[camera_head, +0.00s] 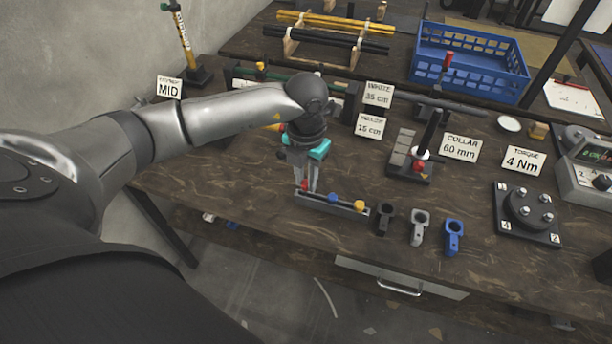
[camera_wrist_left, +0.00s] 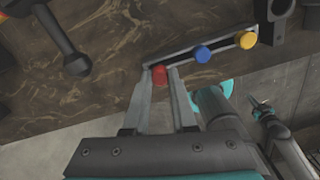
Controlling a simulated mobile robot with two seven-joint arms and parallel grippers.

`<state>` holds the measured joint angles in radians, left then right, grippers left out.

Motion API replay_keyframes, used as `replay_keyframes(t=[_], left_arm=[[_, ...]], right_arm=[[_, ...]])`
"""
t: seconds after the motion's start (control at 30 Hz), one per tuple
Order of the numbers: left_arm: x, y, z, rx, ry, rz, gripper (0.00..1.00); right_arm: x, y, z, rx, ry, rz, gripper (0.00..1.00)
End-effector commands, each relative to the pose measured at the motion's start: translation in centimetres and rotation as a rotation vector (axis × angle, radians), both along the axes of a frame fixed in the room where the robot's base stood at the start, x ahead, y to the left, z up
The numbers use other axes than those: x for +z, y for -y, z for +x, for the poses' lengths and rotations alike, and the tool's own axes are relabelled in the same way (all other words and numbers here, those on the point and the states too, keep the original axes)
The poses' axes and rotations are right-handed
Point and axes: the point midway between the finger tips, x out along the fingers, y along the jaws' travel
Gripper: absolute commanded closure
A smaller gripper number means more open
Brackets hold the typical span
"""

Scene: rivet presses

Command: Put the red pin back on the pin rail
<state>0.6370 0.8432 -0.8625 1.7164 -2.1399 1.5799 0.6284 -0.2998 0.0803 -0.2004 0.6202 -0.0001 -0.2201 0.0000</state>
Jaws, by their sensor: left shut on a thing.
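The pin rail (camera_head: 330,205) is a low grey bar near the front edge of the bench; it also shows in the wrist view (camera_wrist_left: 220,43). The red pin (camera_wrist_left: 159,74) is at its left end, between the fingertips of my left gripper (camera_head: 309,187). The gripper is shut on it, pointing down from above. The red head also shows in the head view (camera_head: 304,185). I cannot tell whether the pin is seated in the rail. A blue pin (camera_head: 333,197) and a yellow pin (camera_head: 359,205) stand farther right along the rail.
Black, grey and blue collars (camera_head: 453,237) stand right of the rail. A dark plate with several studs (camera_head: 527,209) is farther right. Behind are label cards (camera_head: 459,147), a collar stand (camera_head: 416,155) and a blue crate (camera_head: 470,62). Grey and teal parts (camera_wrist_left: 215,105) show lower right in the wrist view, unclear.

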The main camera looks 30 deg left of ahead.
Motion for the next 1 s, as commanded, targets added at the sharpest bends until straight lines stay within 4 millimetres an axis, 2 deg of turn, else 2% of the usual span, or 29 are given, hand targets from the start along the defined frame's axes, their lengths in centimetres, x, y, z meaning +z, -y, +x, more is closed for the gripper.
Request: replay_keyframes(t=[0.97, 1.0], left_arm=[[-2.6, 0.0, 0.0, 0.000, 0.000, 0.000, 1.00], [-2.5, 0.0, 0.0, 0.000, 0.000, 0.000, 0.73]], right_arm=[[-2.0, 0.0, 0.0, -0.001, 0.000, 0.000, 1.00], [-2.0, 0.0, 0.0, -0.001, 0.000, 0.000, 1.00]])
